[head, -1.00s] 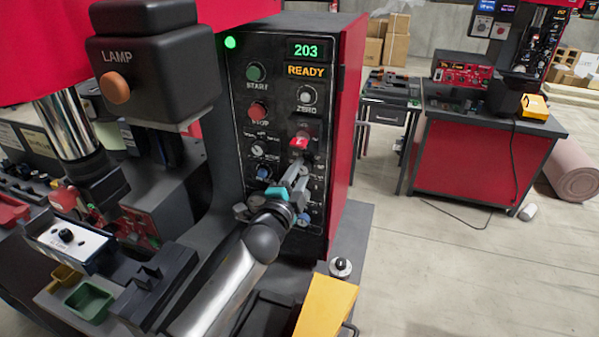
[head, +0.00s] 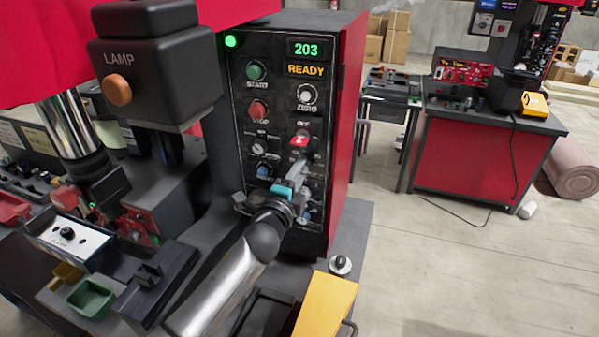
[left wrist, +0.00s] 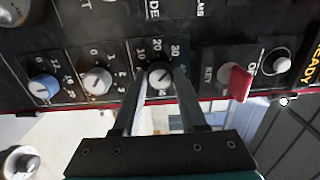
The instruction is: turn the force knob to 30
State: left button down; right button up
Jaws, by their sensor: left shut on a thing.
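The black control panel (head: 277,120) stands upright in the head view, with its display reading 203 and READY. In the left wrist view a small pale force knob (left wrist: 159,75) sits in a scale marked 10, 20, 30 and so on. My left gripper (left wrist: 160,88) has one finger on each side of it and is shut on it. The exact pointer reading is too small to tell. In the head view my left gripper (head: 298,172) reaches the lower right of the panel and hides the knob. My right gripper is not in view.
A red key switch (left wrist: 236,83) is close beside the knob; a white knob (left wrist: 96,81) and a blue knob (left wrist: 44,88) lie on the other side. The lamp housing (head: 155,65) overhangs left of my arm. A yellow box (head: 326,305) is at the front.

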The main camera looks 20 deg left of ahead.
pick_arm(q)
jog(key=shift+c, duration=2.2)
grip_release()
jog(key=shift+s, duration=0.1)
jog(key=s+b, duration=0.1)
jog(key=s, duration=1.4)
jog(key=shift+a+b, duration=0.25)
jog(key=shift+b, duration=0.05)
